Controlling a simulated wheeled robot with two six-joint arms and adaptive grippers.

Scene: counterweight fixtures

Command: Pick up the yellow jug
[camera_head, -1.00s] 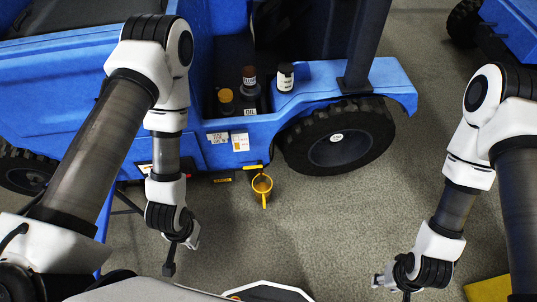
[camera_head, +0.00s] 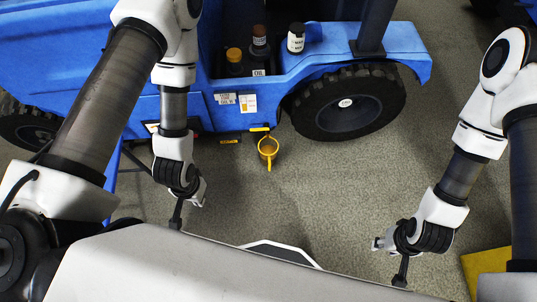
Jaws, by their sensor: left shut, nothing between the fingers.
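The yellow jug (camera_head: 268,148) is small, with an open round top and a yellow handle towards me. It is near the lower side of the blue vehicle, left of its black wheel; what it rests on cannot be told. My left gripper (camera_head: 187,208) points down, left of the jug and nearer to me. It is shut, empty and clearly apart from the jug. My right gripper (camera_head: 391,260) is far to the right of the jug and nearer to me. It looks empty, but its finger gap is unclear.
The blue vehicle (camera_head: 415,50) spans the back, with its wheel (camera_head: 345,103) close by the jug. Several capped bottles, including a dark one with a white label (camera_head: 296,38), stand on it. Grey floor (camera_head: 320,200) is clear between my arms. A yellow patch (camera_head: 480,268) lies lower right.

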